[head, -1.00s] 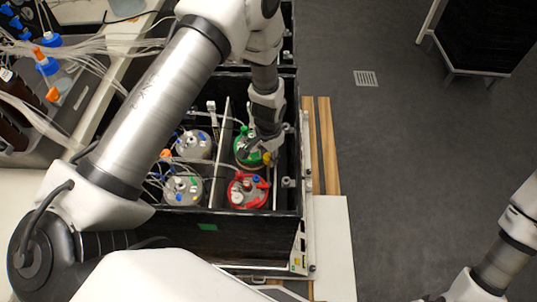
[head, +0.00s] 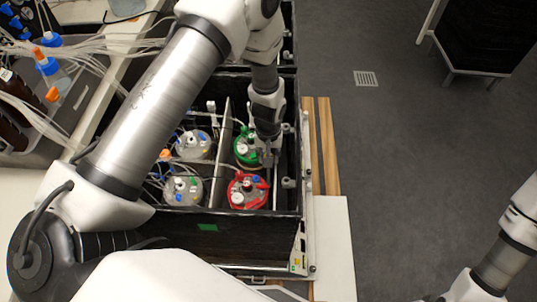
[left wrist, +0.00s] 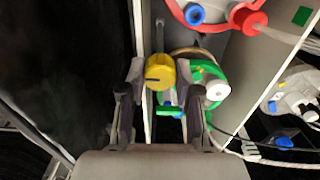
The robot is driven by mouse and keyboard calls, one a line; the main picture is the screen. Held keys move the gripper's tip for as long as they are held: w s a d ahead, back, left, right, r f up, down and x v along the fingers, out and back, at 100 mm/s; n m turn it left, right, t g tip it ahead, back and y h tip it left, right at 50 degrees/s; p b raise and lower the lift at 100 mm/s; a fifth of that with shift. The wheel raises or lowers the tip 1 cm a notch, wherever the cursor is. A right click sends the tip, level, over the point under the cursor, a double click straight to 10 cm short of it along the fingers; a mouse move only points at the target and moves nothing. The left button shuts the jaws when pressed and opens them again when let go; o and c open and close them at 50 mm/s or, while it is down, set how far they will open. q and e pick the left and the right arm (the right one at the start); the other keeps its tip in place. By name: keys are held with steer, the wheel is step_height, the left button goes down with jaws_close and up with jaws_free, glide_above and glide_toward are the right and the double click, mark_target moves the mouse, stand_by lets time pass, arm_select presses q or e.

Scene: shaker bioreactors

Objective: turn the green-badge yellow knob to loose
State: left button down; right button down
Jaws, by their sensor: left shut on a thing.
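My left gripper (left wrist: 160,76) is shut on the yellow knob (left wrist: 160,73), with one finger on each side of it in the left wrist view. The knob has a dark line across its face, running roughly left to right in that view. The green-lidded vessel (left wrist: 206,72) lies just beside the knob, partly hidden by the right finger. In the head view the left gripper (head: 267,157) reaches down at the right edge of the green lid (head: 243,149) and hides the knob. My right gripper is out of view.
A red-lidded vessel (head: 247,192) stands just in front of the green one. Two grey-lidded vessels (head: 183,190) (head: 192,145) stand to the left, past a thin divider (head: 222,130). Black box walls (head: 225,228) surround them. Tubes run close by.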

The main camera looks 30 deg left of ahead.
arm_select(q)
steer(key=shift+s+f, duration=0.1)
steer(key=shift+s, duration=0.05)
stand_by(0.3)
steer(key=c, duration=0.8)
jaws_free()
step_height(320, 180, up, 12)
